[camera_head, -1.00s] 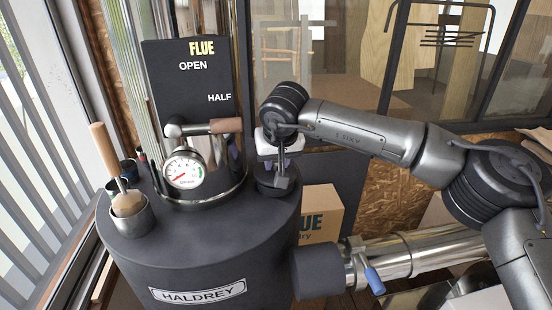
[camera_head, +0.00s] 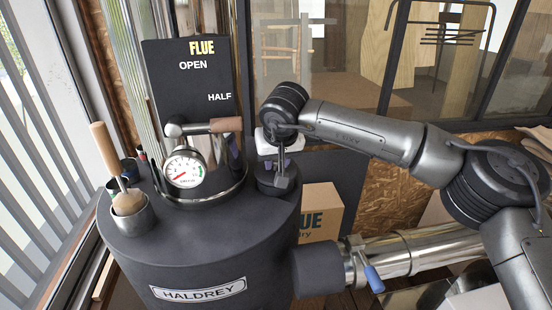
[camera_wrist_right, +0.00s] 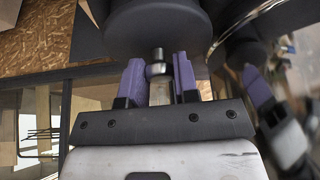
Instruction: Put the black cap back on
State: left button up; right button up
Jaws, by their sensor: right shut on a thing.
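The black cap (camera_head: 266,182) is a dark round piece at the right edge of the dark machine top (camera_head: 225,225), below my right gripper (camera_head: 280,172). In the right wrist view the cap (camera_wrist_right: 150,28) is a wide dark cylinder with a short metal stem (camera_wrist_right: 158,68). The purple fingers of my right gripper (camera_wrist_right: 159,78) are on either side of this stem and shut on it. The cap looks level. I cannot tell whether it touches the machine top, as its underside is hidden.
A pressure gauge (camera_head: 184,168) and a wooden-handled lever (camera_head: 226,125) stand left of the cap, before the shiny flue pipe. A metal cup (camera_head: 132,218) with a wooden-handled tool stands farther left. A cardboard box (camera_head: 322,205) and a steel pipe (camera_head: 420,250) lie to the right.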

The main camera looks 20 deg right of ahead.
jog(key=o, duration=1.5)
jog(key=shift+r, duration=0.1)
jog(key=shift+r, duration=3.35)
jog(key=shift+r, duration=0.1)
